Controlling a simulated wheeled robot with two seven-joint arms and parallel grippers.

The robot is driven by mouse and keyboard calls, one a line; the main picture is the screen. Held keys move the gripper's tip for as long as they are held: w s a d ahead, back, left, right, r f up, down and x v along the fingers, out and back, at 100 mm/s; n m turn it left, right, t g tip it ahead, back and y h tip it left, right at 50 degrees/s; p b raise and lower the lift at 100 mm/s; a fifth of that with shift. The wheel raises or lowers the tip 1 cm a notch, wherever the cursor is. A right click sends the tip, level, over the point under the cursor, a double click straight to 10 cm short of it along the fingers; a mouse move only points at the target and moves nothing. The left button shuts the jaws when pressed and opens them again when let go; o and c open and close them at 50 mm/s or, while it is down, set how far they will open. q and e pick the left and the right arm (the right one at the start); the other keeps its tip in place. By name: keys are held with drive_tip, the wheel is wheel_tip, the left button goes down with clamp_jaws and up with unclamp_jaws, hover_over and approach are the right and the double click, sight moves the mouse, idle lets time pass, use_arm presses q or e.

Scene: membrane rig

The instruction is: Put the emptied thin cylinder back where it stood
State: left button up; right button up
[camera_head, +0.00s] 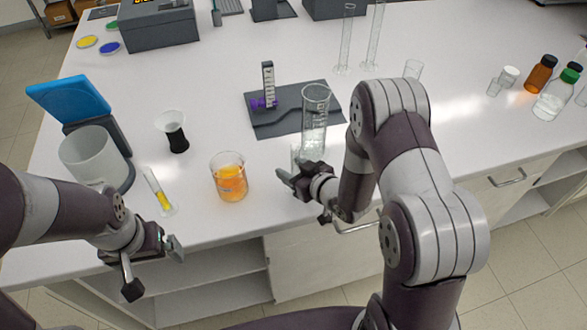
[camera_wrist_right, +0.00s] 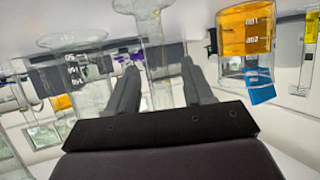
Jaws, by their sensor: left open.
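A clear thin glass cylinder (camera_wrist_right: 163,75) stands between the two fingers of my right gripper (camera_wrist_right: 160,75) in the right wrist view, which is upside down. Its foot shows at the upper edge. I cannot tell whether the fingers press on it or stand apart from it. In the head view my right gripper (camera_head: 305,178) is low at the front of the bench, partly covering clear glass (camera_head: 296,156) behind it. A wider graduated cylinder (camera_head: 315,110) stands upright just behind. My left gripper (camera_head: 168,250) is open and empty at the bench's front edge.
A beaker of orange liquid (camera_head: 230,180) stands left of my right gripper. A grey mat (camera_head: 285,122) lies behind. Two tall cylinders (camera_head: 346,40) (camera_head: 375,38) stand farther back.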

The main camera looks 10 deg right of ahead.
drive_tip(key=shift+r, duration=0.25)
drive_tip(key=shift+s+d, duration=0.15)
drive_tip(key=shift+s, duration=0.15)
drive_tip(key=s+d+r+m+g+h, duration=0.1)
drive_tip(key=s+d+r+g+h, duration=0.15)
drive_tip(key=s+d, duration=0.2)
drive_tip(key=s+d+r+m+g+h, duration=0.1)
drive_tip(key=s+d+g+h, duration=0.25)
drive_tip(key=s, duration=0.25)
drive_tip(key=s+a+r+m+g, duration=0.1)
drive_tip(key=s+a+g, duration=0.1)
drive_tip(key=s, duration=0.2)
drive_tip(key=s+a+r+m+g, duration=0.1)
drive_tip(key=s+r+g, duration=0.1)
drive_tip(key=s, duration=0.2)
drive_tip(key=shift+s+a+r+m+g+y, duration=0.25)
drive_tip(key=shift+a+r+m+g+y, duration=0.05)
drive_tip(key=shift+a+g, duration=0.1)
